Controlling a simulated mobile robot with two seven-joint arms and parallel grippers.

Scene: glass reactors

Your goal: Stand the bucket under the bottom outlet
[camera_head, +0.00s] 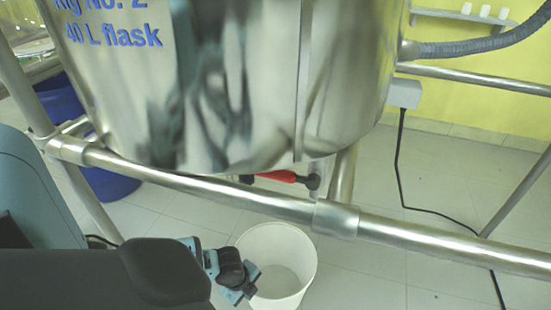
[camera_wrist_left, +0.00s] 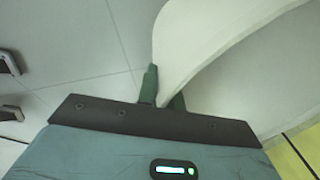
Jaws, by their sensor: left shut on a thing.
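The white bucket (camera_head: 297,240) is upright and open at the top, in front of the frame's lower bar in the head view. My left gripper (camera_head: 243,286) is at the left side of its rim. In the left wrist view, the gripper's green fingers (camera_wrist_left: 164,92) are shut on the wall of the bucket (camera_wrist_left: 215,45). The bottom outlet under the steel vessel (camera_head: 230,90) is mostly hidden; its red handle (camera_head: 276,177) and a dark end piece show just above the bar. The bucket is below these in the picture. I cannot tell whether it touches the floor.
A steel frame bar (camera_head: 215,191) crosses between vessel and bucket. Blue containers (camera_head: 107,182) stand behind the frame at left. A black cable (camera_head: 398,175) hangs from a grey box (camera_head: 404,93) to the floor at right. Tiled floor (camera_head: 375,275) right of the bucket is mostly clear.

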